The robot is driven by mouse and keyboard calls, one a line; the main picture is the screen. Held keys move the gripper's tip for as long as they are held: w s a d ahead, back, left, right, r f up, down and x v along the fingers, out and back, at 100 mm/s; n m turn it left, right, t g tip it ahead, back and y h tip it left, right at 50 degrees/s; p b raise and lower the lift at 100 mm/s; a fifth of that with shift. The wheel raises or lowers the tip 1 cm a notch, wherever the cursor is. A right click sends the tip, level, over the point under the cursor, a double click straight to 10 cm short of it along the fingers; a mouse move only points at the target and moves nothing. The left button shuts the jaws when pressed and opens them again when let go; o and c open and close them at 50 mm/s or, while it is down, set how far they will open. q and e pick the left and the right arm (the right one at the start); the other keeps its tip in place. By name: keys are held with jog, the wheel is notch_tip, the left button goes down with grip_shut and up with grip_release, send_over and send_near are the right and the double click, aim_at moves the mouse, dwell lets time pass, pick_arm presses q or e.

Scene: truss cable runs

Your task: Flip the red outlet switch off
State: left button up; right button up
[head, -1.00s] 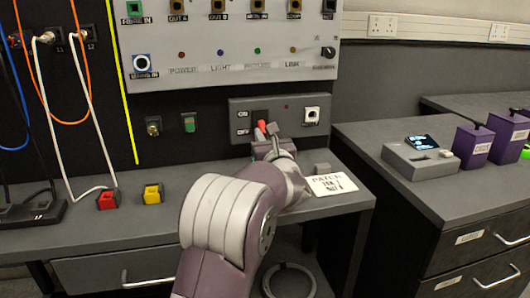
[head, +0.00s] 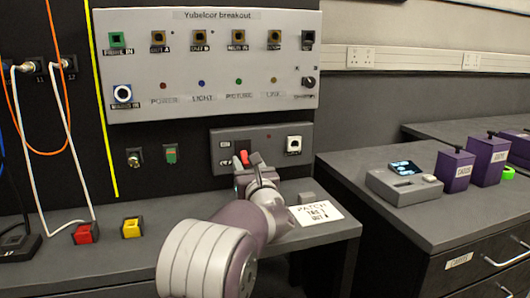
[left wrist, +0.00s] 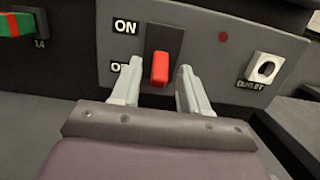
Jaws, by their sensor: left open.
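The red outlet switch (head: 244,157) is on a grey plate (head: 285,134) low on the dark back panel. In the left wrist view the switch (left wrist: 160,68) has a dark upper part and a bright red lower part that stands out. An ON label (left wrist: 125,27) is beside its top, and a lower label, partly hidden by a finger, is beside its bottom. My left gripper (head: 251,174) is open in front of the switch. In the left wrist view its fingertips (left wrist: 160,76) are on either side of the red lower part. Contact cannot be told. My right gripper is not in view.
A white outlet socket (head: 293,145) is right of the switch. A green switch (head: 171,154) is to its left. A card (head: 317,213) and red and yellow blocks (head: 132,228) are on the bench. Cables hang at the left. A second counter (head: 350,170) is at right.

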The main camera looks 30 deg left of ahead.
pick_arm(q)
jog(key=r, duration=0.1)
jog(key=r+p, duration=0.1)
jog(key=r, duration=0.1)
jog(key=r+p, duration=0.1)
jog(key=shift+d+r, duration=0.2)
jog(key=shift+d, duration=0.1)
jog(key=d+r+b, duration=0.1)
jog(key=d+r, duration=0.2)
jog(key=d, duration=0.2)
jog(key=w+d+r+b, duration=0.1)
jog(key=d+r+b, duration=0.1)
jog(key=d, duration=0.4)
jog(key=shift+w+r, duration=0.15)
jog(key=shift+r, duration=0.25)
jog(key=shift+f, duration=0.1)
